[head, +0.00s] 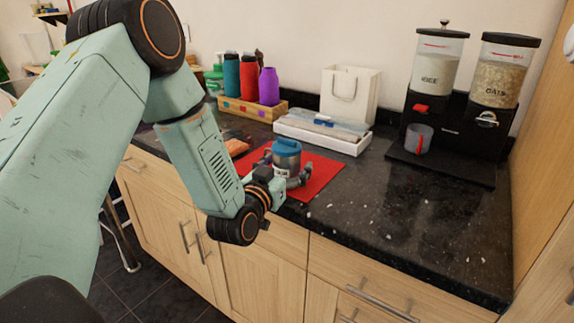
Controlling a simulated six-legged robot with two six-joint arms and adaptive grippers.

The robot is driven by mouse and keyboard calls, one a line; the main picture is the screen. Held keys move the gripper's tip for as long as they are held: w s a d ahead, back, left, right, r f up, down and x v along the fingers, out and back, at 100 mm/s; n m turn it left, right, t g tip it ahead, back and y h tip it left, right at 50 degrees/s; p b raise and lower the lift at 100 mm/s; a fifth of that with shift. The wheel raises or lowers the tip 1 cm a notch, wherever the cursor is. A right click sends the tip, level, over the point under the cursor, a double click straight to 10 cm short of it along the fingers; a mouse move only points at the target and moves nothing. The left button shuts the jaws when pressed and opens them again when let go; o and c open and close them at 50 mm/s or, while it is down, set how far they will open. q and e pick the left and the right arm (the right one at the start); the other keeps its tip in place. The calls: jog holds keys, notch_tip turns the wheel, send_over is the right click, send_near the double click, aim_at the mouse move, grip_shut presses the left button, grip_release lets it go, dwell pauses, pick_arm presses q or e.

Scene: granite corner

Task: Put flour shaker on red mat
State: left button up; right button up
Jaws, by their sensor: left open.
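The flour shaker (287,162), a grey canister with a blue lid and a pale label, stands upright on the red mat (319,173) on the dark granite counter. My left gripper (284,172) is at the shaker, its fingers open on either side of it. The wrist hides part of the mat's left and front area. Whether the fingers touch the shaker cannot be told. My right gripper is not in view.
Behind the mat are a white tray (348,147) and a white paper bag (350,94). A wooden crate (236,109) holds coloured bottles. A double dispenser (451,145) stands at right with a cup (418,139). The front right counter is clear except small white flecks.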

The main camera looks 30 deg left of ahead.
pick_arm(q)
jog(key=shift+s+r, duration=0.15)
jog(key=shift+s, duration=0.05)
jog(key=s+d+p, duration=0.1)
jog(key=s+p, duration=0.1)
jog(key=s, duration=0.9)
jog(key=shift+s+d, duration=0.15)
jog(key=shift+s, duration=0.15)
